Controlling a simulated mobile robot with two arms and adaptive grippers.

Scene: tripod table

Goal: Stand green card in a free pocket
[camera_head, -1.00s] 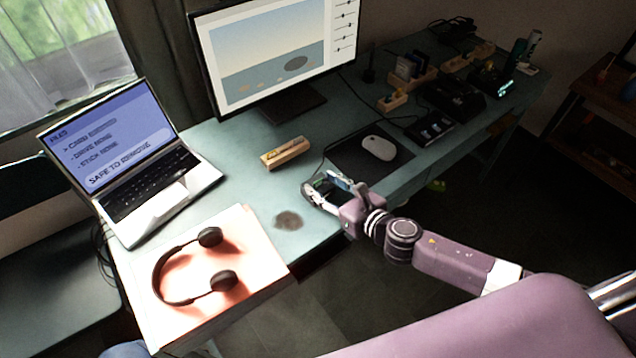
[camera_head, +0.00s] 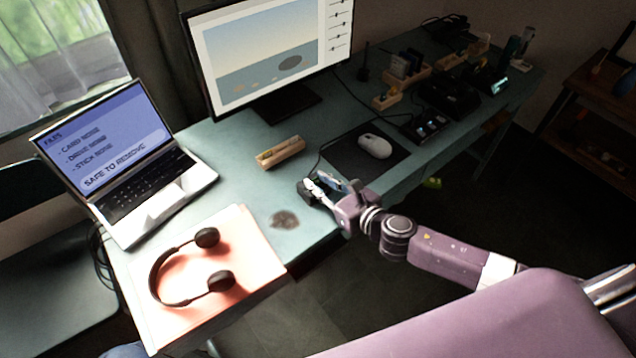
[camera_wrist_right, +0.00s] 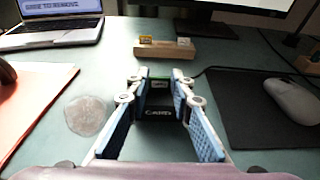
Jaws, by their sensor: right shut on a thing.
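The green card shows as a thin green edge (camera_wrist_right: 160,80) between the fingertips of my right gripper (camera_wrist_right: 160,84). In the head view my right gripper (camera_head: 332,187) is over the desk's front edge, shut on the card. Just below the fingertips is a black reader (camera_wrist_right: 159,114) marked "CARD"; the contact between card and reader is not clear. A wooden block (camera_wrist_right: 163,52) lies behind it, also in the head view (camera_head: 281,156). A yellow card (camera_wrist_right: 147,39) and a whitish card (camera_wrist_right: 184,41) stand in it, with bare wood between them. My left gripper is out of view.
A mouse (camera_head: 375,146) on a dark mat (camera_head: 345,155) lies right of the gripper. Headphones (camera_head: 165,283) on a red folder and an open laptop (camera_head: 150,190) are left. The laptop reads "CARD NONE". A monitor (camera_head: 275,55) stands behind. Open desk surrounds the block.

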